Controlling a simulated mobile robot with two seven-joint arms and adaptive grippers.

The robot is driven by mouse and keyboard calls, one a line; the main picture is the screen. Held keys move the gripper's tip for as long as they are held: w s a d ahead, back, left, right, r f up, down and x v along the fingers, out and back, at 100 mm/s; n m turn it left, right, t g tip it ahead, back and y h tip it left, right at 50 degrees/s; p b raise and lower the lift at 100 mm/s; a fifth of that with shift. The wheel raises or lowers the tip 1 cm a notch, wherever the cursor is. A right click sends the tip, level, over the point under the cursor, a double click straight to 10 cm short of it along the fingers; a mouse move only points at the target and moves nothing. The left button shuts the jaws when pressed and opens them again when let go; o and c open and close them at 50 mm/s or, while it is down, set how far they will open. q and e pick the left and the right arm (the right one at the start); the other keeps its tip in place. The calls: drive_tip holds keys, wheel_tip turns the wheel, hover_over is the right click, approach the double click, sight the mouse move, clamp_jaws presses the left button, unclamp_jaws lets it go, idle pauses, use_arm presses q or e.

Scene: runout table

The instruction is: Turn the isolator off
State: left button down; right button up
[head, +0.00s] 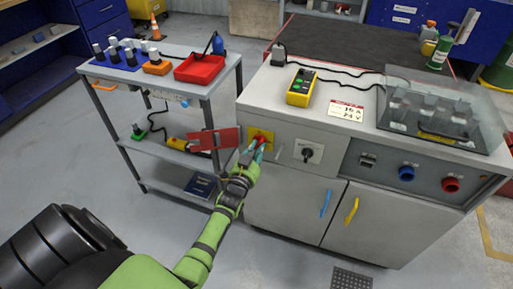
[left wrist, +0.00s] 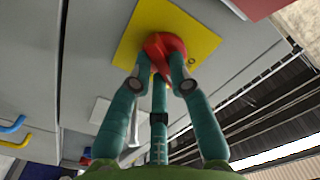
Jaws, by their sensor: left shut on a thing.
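The isolator is a red rotary handle (head: 263,136) on a yellow plate (head: 252,130) on the front of the grey cabinet. In the left wrist view the red handle (left wrist: 162,45) sits on its yellow plate (left wrist: 190,27). My left gripper (head: 257,148) has its teal fingers on either side of the handle and is shut on it; the fingers (left wrist: 160,82) also show in the left wrist view. The fingers hide part of the handle, so I cannot tell its exact angle. My right gripper is not in view.
A red flap (head: 214,139) sticks out left of the plate, close to my gripper. A black rotary switch (head: 308,153) is to the right. A yellow pendant (head: 301,87) lies on the cabinet top. A grey trolley (head: 215,85) with a red tray (head: 200,68) stands left.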

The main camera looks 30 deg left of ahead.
use_arm(q)
drive_tip(key=n+p, duration=0.1)
drive_tip(key=n, duration=0.4)
drive_tip(key=shift+r+n, duration=0.15)
drive_tip(key=shift+n, duration=0.55)
drive_tip(key=c, duration=1.1)
unclamp_jaws()
drive_tip(key=shift+c, duration=0.2)
